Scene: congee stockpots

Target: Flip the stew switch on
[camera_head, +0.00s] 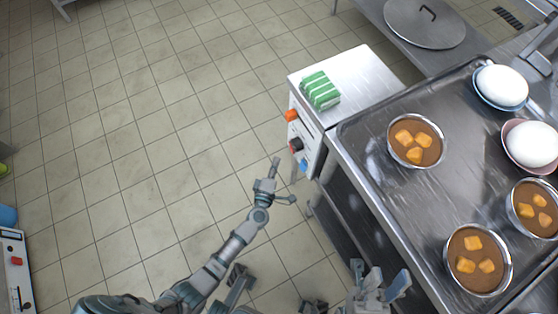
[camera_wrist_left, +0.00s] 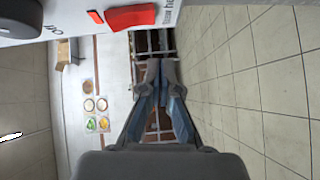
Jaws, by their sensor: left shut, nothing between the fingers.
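A white control box (camera_head: 309,128) stands at the left end of the counter. Its front carries an orange control (camera_head: 291,115), a dark control with a red part (camera_head: 296,145) and a blue control (camera_head: 303,165). Which one is the stew switch cannot be read. My left gripper (camera_head: 275,163) is shut and empty, just left of the box front, apart from it. In the left wrist view its fingers (camera_wrist_left: 160,75) are together; a red switch (camera_wrist_left: 132,17) and a black knob (camera_wrist_left: 64,50) are at top left. My right gripper (camera_head: 378,282) looks open at the bottom, below the counter's edge.
A green-and-white striped block (camera_head: 320,90) lies on the box. The metal counter (camera_head: 365,125) holds several bowls of brown stew (camera_head: 416,140) and white domed items (camera_head: 502,86). A large round lid (camera_head: 425,25) lies behind. Another panel (camera_head: 15,265) stands at lower left.

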